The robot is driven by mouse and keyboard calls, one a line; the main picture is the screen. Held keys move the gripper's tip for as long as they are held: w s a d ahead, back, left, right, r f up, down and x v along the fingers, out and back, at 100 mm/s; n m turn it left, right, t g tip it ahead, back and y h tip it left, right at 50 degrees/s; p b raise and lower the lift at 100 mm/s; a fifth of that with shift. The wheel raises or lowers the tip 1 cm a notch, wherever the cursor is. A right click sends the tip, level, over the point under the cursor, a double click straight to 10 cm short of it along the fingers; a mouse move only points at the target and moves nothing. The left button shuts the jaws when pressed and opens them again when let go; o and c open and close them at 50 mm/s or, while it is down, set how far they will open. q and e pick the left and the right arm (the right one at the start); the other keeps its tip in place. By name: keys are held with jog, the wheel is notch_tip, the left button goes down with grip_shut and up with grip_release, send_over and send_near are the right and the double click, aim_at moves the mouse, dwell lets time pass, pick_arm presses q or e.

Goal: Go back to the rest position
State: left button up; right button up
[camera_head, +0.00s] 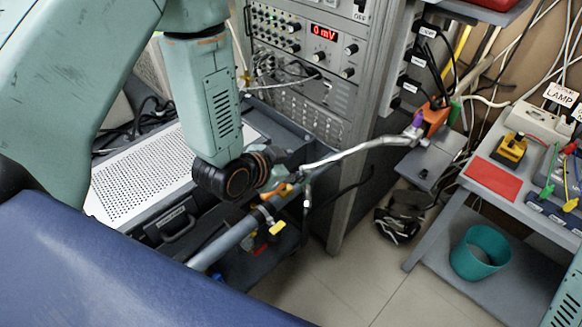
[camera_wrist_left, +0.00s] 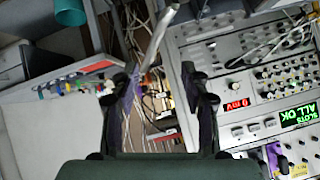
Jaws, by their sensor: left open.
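My left arm comes in from the upper left in the head view. Its dark wrist ends at my left gripper (camera_head: 284,180), which is small and partly hidden there, in front of the equipment rack. In the left wrist view my left gripper (camera_wrist_left: 164,88) shows two dark fingers spread wide apart, with nothing held between them. A grey tube passes behind the gap. My right gripper is out of view; only a green part of my own body shows at the lower right edge of the head view.
A grey rack (camera_head: 318,85) with a red "0 mV" display stands close beyond the gripper. A metal pipe (camera_head: 232,240) and a pale hose (camera_head: 350,152) run near it. A table with a red pad (camera_head: 493,179) and a teal bin (camera_head: 479,252) are at right. Floor between is mostly clear.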

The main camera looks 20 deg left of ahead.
pick_arm(q)
jog(key=s+a+f+n+g+y+b, duration=0.1)
jog(key=s+f+n+g+b, duration=0.2)
jog(key=s+f, duration=1.2)
jog(key=s+a+f+n+g+y+b, duration=0.2)
jog(key=s+f+n+g+b, duration=0.2)
jog(key=s+f+b, duration=0.9)
notch_tip(320, 180, down, 3)
jog(key=s+g, duration=0.2)
jog(key=g, duration=0.1)
jog(key=shift+s+a+b, duration=0.2)
jog(key=shift+s+b, duration=0.05)
jog(key=shift+b, duration=0.1)
jog(key=shift+s+r, duration=0.1)
jog(key=shift+r, duration=0.05)
